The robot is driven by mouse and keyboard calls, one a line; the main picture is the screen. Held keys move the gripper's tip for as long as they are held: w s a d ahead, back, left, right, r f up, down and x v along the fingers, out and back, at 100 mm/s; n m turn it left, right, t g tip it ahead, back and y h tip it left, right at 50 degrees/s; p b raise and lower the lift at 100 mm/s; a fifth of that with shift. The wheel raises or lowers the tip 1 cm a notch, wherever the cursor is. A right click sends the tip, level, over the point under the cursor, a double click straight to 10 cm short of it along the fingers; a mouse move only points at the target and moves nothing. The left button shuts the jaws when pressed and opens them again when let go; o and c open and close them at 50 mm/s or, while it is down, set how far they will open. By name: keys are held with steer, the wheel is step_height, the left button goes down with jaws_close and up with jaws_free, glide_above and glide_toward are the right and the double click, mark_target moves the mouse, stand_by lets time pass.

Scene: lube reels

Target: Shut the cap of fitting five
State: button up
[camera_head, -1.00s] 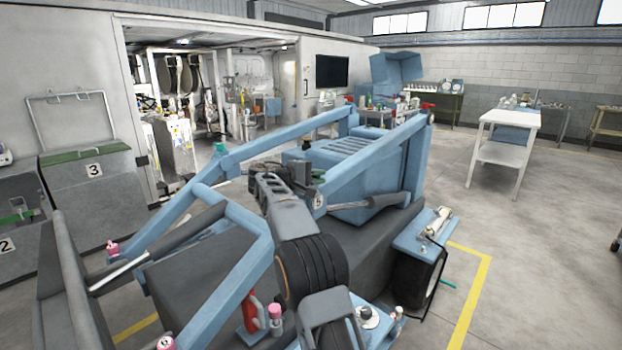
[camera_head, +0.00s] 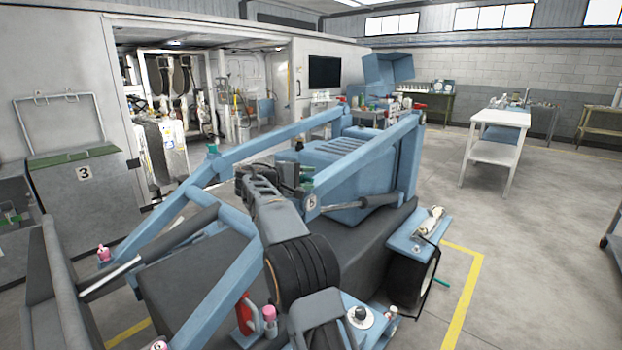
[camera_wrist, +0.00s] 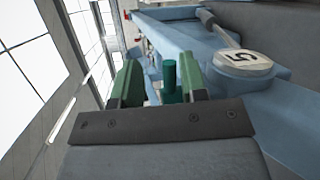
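Fitting five's round white label (camera_wrist: 243,60), marked 5, sits on the blue loader arm of the machine. It also shows in the head view (camera_head: 312,201). A teal-green upright cylinder, seemingly the fitting's cap (camera_wrist: 168,74), stands beside the label. My gripper (camera_wrist: 160,66) has two green fingers spread apart, with the cylinder between them, nearer the right finger. A gap shows on its left; contact on the right cannot be told. In the head view my gripper (camera_head: 296,178) is at the joint of the blue arm, partly hidden by my wrist.
The blue loader arm (camera_head: 365,160) and the blue engine hood (camera_head: 345,185) are close around my gripper. Other fittings, such as a pink-capped one (camera_head: 269,316) and a teal-capped one (camera_head: 211,150), stand on the machine. A white table (camera_head: 497,140) is far right, beyond open floor.

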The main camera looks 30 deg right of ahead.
steer(key=a+r, duration=0.2)
steer(key=a, duration=1)
steer(key=shift+a+p, duration=0.15)
steer(key=shift+p, duration=0.25)
steer(key=s+a+f+t+y+p, duration=0.1)
steer(key=s+a+y+p, duration=0.3)
steer(key=s, duration=0.6)
steer(key=s+a+f+m+t+y+p, duration=0.1)
steer(key=s+a+f+y+p, duration=0.2)
steer(key=s+y, duration=0.3)
steer(key=s+a+f+t+y+p, duration=0.1)
steer(key=s+a+f+y+p, duration=0.2)
steer(key=s, duration=1.2)
steer(key=a+y+p, duration=0.1)
steer(key=y+p, duration=0.1)
steer(key=y, duration=0.1)
steer(key=shift+a+m+t, duration=0.3)
steer(key=shift+a+m, duration=0.1)
